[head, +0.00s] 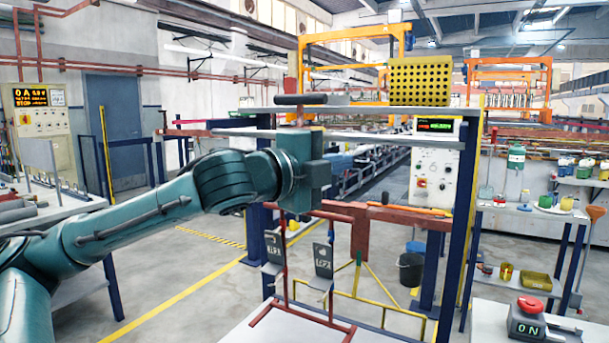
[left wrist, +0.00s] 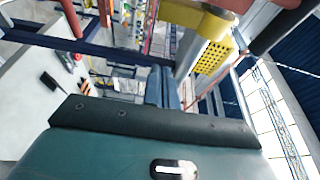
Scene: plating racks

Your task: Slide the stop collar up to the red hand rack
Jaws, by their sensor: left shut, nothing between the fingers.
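The red hand rack (head: 333,323) is a thin red rod frame low in the middle of the head view, with dark marked plates hanging at its uprights. My left gripper (head: 318,172) is above it, in front of the blue stand, at the end of my teal arm. It is shut and empty; its fingertips are hard to make out. A grey rail (head: 385,138) runs across behind the gripper. I cannot make out the stop collar for certain; the gripper hides part of the rail. My left wrist view shows no clear rack or collar. My right gripper is not in view.
A yellow perforated barrel (head: 420,81) stands on the shelf above; it also shows in the left wrist view (left wrist: 213,58). A red-brown beam (head: 357,232) crosses behind the rack. A blue post (head: 437,250) stands right. A push-button box (head: 527,322) sits at lower right.

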